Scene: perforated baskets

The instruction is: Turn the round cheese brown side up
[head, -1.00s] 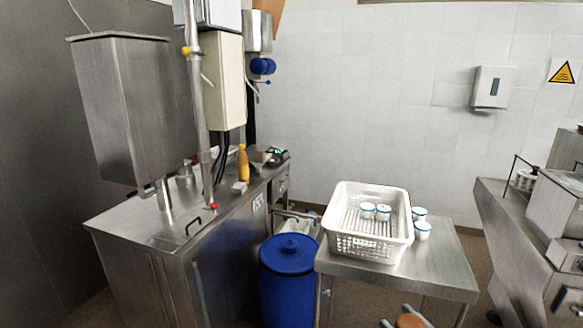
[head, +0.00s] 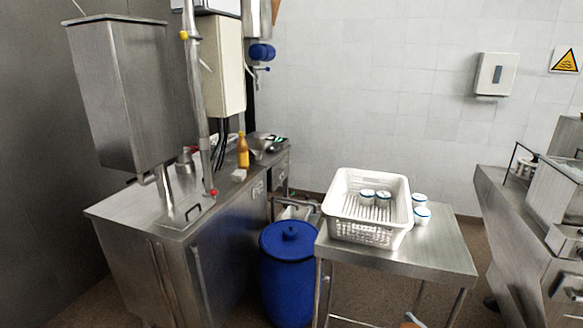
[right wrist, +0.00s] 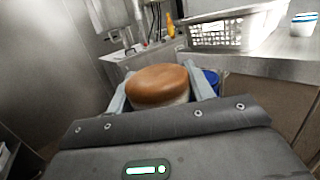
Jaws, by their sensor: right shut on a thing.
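The round cheese (right wrist: 158,86) is in the right wrist view, with its brown face toward the top of the picture and its pale side below. My right gripper (right wrist: 160,77) is shut on it, one grey finger on each side. In the head view only a small brown bit of the cheese (head: 408,325) and a piece of the gripper show at the bottom edge. The cheese is held in the air in front of the steel table (head: 440,258). Its underside is hidden. My left gripper is in neither current view.
A white perforated basket (head: 345,222) with two small white cups stands on the table. Two more cups (head: 421,215) stand right of it. A blue barrel (head: 287,275) stands left of the table. A steel machine stands farther left. The table's front right is clear.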

